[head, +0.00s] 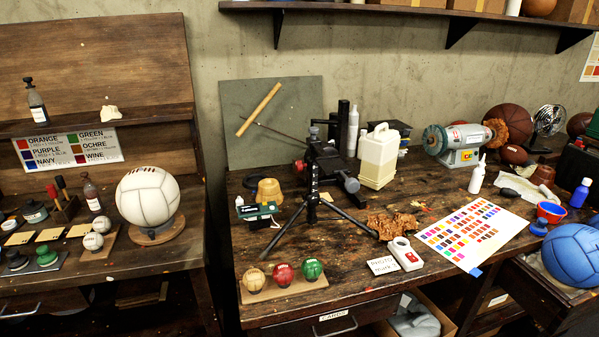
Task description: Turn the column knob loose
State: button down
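A small black tripod (312,208) stands on the right workbench with its legs spread. It has an upright centre column (313,180) and a dark camera-like device (332,160) on top. A small red part (300,165) shows at the left of this device. The column knob cannot be made out for certain at this distance, and I cannot tell whether it is tight or loose. My gripper is not in view.
In front of the tripod stand three small balls on a board (284,289). A green-topped device (257,211) is on its left, a crumpled brown piece (386,227) and a white jug (378,156) on its right. A shelf (450,18) overhangs the back.

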aim_at(298, 166)
jog(key=u, duration=0.3)
jog(key=i, duration=2.05)
jog(key=z, duration=0.55)
